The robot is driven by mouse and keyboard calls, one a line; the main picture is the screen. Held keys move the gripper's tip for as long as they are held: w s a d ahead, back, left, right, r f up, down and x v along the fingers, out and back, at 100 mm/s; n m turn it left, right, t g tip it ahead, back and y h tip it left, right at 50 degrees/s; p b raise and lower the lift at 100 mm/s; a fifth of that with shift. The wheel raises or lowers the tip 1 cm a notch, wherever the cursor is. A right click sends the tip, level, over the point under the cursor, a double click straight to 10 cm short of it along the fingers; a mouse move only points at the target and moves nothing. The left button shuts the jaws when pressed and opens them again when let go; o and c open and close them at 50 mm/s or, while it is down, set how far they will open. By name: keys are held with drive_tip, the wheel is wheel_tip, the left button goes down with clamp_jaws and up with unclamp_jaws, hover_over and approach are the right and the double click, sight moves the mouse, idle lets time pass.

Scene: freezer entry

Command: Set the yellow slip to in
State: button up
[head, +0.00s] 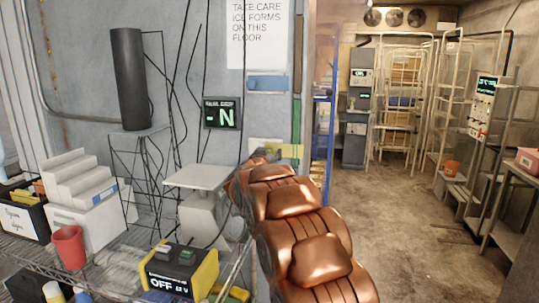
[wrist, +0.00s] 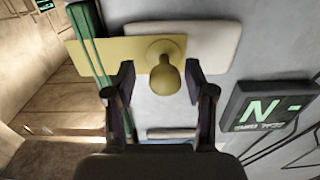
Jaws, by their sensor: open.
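The yellow slip (wrist: 110,55) is a flat yellow plate with a round knob (wrist: 166,70) standing out from it. It lies across a cream plate (wrist: 215,42) on the grey wall and reaches over a green upright strip (wrist: 88,45). In the head view the slip (head: 291,151) sits low on the wall, partly hidden by my arm, and the cream plate (head: 258,145) shows at its left. My gripper (wrist: 158,80) is open, its fingers either side of the knob in the picture; I cannot tell whether they touch it. The head view hardly shows the fingers.
A dark display (head: 222,114) showing a large N is left of the slip. A blue panel (head: 268,83) is above it. A pale stand (head: 201,178) and a wire shelf with boxes, a red cup (head: 68,246) and a yellow-black unit (head: 178,270) are at left. The floor at right is open.

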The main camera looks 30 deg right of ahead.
drive_tip(key=shift+a, duration=0.1)
drive_tip(key=v, duration=1.2)
idle(0.4)
